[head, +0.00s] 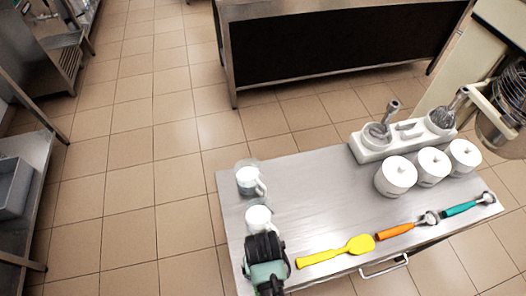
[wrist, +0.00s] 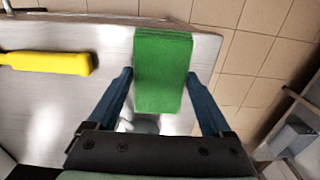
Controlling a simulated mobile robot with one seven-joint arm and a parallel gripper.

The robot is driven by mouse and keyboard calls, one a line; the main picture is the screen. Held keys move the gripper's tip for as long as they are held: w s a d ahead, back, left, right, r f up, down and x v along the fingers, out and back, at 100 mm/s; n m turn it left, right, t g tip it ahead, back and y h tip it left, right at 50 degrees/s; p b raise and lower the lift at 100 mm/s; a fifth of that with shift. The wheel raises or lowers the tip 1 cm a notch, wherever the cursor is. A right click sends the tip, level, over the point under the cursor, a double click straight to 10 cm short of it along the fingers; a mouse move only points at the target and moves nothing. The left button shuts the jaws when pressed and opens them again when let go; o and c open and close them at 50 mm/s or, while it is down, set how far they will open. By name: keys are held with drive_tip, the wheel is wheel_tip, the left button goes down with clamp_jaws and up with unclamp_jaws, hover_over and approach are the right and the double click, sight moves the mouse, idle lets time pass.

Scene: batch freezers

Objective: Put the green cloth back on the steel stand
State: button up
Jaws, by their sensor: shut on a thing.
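The green cloth (wrist: 163,65) is a folded rectangular block in the wrist view, between the two blue fingers of my gripper (wrist: 160,75). My gripper is shut on it. The steel stand (head: 310,195) is a low table with a bare metal top in the head view, and its top also shows under the cloth in the wrist view (wrist: 60,105). In the head view my gripper (head: 266,250) is over the stand's near left corner and hides the cloth. I cannot tell whether the cloth touches the top.
Two clear mugs (head: 248,180) (head: 258,218) stand at the stand's left side, one close to my gripper. A yellow spatula (head: 338,252), an orange scoop (head: 400,229) and a teal scoop (head: 466,205) lie along the near edge. White canisters (head: 396,176) stand right. The top's middle is clear.

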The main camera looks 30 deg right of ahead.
drive_tip(key=shift+f, duration=0.1)
drive_tip(key=shift+f, duration=0.15)
drive_tip(key=o, duration=1.1)
wheel_tip(320, 180, up, 13)
drive_tip(key=shift+f, duration=0.2)
